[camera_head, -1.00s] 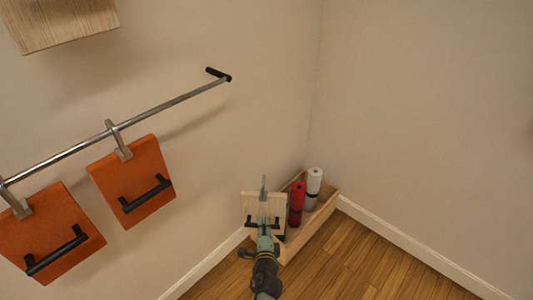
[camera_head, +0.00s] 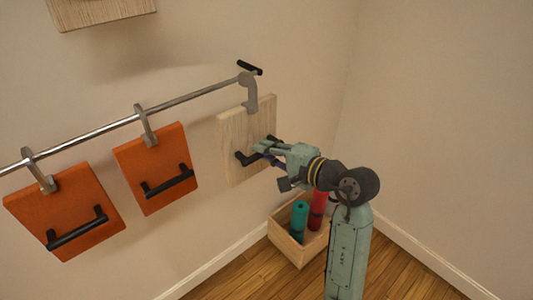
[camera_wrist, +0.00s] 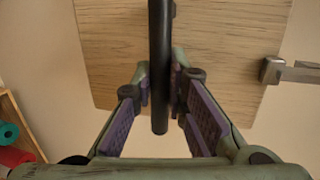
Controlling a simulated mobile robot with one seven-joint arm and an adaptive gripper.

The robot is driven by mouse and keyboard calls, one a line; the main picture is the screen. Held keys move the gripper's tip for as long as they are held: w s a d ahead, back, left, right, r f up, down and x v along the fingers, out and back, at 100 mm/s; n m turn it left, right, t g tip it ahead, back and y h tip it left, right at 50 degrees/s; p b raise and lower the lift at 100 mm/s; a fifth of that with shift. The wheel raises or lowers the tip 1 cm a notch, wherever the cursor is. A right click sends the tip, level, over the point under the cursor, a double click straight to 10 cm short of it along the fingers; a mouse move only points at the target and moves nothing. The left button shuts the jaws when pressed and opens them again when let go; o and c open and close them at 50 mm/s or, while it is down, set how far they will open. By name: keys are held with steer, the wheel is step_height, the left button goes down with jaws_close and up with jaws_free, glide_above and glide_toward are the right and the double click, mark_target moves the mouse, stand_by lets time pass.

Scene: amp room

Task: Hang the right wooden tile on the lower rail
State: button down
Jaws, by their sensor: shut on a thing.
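The pale wooden tile (camera_head: 240,135) is upright at the right end of the metal rail (camera_head: 185,100). Its grey hook (camera_head: 250,92) overlaps the rail's end near the black end bracket (camera_head: 250,67); I cannot tell whether it rests on the rail. My gripper (camera_head: 262,148) is shut on the tile's black handle (camera_head: 243,158). In the wrist view the handle (camera_wrist: 160,60) runs between the fingers of my gripper (camera_wrist: 160,85), with the tile's wood face (camera_wrist: 225,45) behind it and part of the hook (camera_wrist: 290,72) at the right.
Two orange tiles (camera_head: 150,145) (camera_head: 85,220) hang from the rail farther left. Part of another wooden piece (camera_head: 95,10) shows above. A wooden crate (camera_head: 290,250) below holds a teal roll (camera_head: 299,218) and a red roll (camera_head: 317,208). Wall space right of the tile is clear.

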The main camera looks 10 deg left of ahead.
steer(key=shift+s+a+r, duration=0.15)
steer(key=shift+r, duration=0.05)
steer(key=p+x, duration=0.1)
steer(key=x, duration=0.2)
steer(key=p+x, duration=0.1)
steer(key=x, duration=0.2)
steer(key=w+p+x, duration=0.1)
steer(key=p+x, duration=0.1)
steer(key=x, duration=0.1)
steer(key=shift+d+f, duration=0.3)
steer(key=shift+f, duration=0.15)
stand_by(0.4)
steer(key=c, duration=1.6)
jaws_free()
steer(key=shift+c, duration=0.2)
steer(key=shift+o, duration=0.6)
steer(key=shift+f, duration=0.1)
